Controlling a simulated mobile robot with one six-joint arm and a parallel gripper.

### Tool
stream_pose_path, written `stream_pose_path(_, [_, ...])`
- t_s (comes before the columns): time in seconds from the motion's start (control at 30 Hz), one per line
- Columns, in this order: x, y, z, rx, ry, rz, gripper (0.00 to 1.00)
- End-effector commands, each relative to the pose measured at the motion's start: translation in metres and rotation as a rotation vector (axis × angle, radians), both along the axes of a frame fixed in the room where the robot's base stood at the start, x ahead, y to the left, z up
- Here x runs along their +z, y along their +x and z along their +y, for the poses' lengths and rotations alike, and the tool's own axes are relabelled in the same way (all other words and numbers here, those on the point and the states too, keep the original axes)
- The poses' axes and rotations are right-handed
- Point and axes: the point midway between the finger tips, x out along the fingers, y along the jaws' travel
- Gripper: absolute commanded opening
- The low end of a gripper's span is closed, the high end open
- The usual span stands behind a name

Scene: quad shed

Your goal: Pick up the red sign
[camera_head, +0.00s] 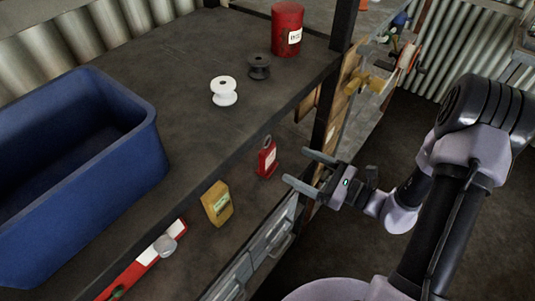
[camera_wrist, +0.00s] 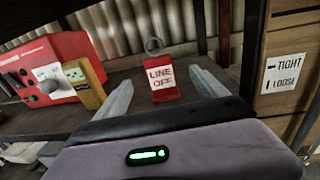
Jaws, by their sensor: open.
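The red sign (camera_head: 267,159) stands on the lower shelf, under the edge of the dark upper shelf. In the wrist view the red sign (camera_wrist: 164,92) shows a white label reading "LINE OFF" and a grey ring on top. My gripper (camera_head: 295,166) is open and empty, with its two fingers pointing at the sign from the right. In the wrist view my gripper (camera_wrist: 160,77) has one finger on each side of the sign's image. The sign appears to be a little beyond the fingertips, though the exact gap is hard to tell.
A yellow block (camera_head: 217,204) stands left of the sign, and a red-and-white panel (camera_head: 150,262) with a knob lies farther left. A wooden board (camera_wrist: 288,90) marked "TIGHT" and "LOOSE" is close on the right. A blue bin (camera_head: 150,150), spools and a red can (camera_head: 287,30) occupy the upper shelf.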

Motion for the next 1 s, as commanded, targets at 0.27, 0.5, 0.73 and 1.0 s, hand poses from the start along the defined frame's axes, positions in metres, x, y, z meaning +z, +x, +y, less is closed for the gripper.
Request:
stream_pose_path(0.27, [-0.002,0.037,0.062,0.007,-0.002,-0.001,0.82])
stream_pose_path(0.5, [-0.002,0.054,0.092,0.010,-0.002,-0.003,0.82])
stream_pose_path(0.73, [0.001,0.070,0.116,0.006,-0.001,0.001,0.82])
stream_pose_path(1.0, [0.002,0.070,0.115,0.005,-0.001,0.001,0.62])
